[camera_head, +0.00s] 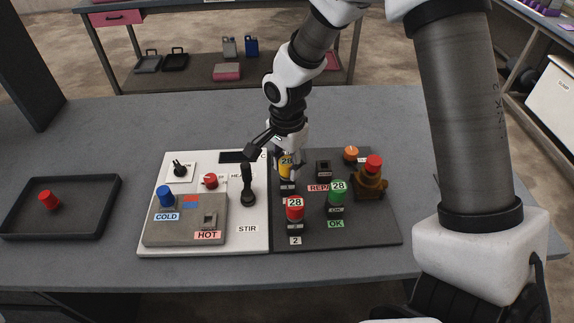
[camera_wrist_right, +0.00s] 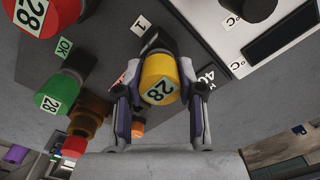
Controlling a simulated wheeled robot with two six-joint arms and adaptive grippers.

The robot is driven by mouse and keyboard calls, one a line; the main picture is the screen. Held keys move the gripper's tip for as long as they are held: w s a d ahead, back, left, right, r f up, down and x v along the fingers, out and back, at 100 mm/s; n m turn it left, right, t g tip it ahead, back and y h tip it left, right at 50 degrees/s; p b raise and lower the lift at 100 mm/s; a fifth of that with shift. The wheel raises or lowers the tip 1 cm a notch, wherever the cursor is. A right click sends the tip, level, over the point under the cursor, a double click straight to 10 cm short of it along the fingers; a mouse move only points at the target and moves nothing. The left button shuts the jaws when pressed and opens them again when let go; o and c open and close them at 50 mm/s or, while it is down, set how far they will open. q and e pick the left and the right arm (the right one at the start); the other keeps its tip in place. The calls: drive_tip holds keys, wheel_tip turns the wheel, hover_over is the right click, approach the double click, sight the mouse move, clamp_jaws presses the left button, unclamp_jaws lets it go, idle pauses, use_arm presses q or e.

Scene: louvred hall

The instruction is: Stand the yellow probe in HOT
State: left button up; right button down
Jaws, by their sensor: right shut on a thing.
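The yellow probe (camera_head: 286,170) has a round yellow cap marked 28 and is at the back left of the dark panel. In the right wrist view the yellow cap (camera_wrist_right: 163,80) is between both fingers of my right gripper (camera_wrist_right: 160,72), which is shut on it. The probe appears upright at the holder labelled 1; its lower end is hidden, so I cannot tell if it is seated. The HOT socket (camera_head: 210,220) is a grey block with an opening on the grey plate, behind the HOT label (camera_head: 207,236). My left gripper is not in view.
A blue-capped piece (camera_head: 166,196) stands at COLD. A black lever (camera_head: 248,185) rises beside HOT, at STIR. Red (camera_head: 295,210) and green (camera_head: 338,192) capped pieces and a red-topped button (camera_head: 373,165) occupy the dark panel. A black tray (camera_head: 90,217) holds a red piece.

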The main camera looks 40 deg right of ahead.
wheel_tip(320, 180, up, 9)
drive_tip(key=p, duration=0.7)
drive_tip(key=shift+f, duration=0.1)
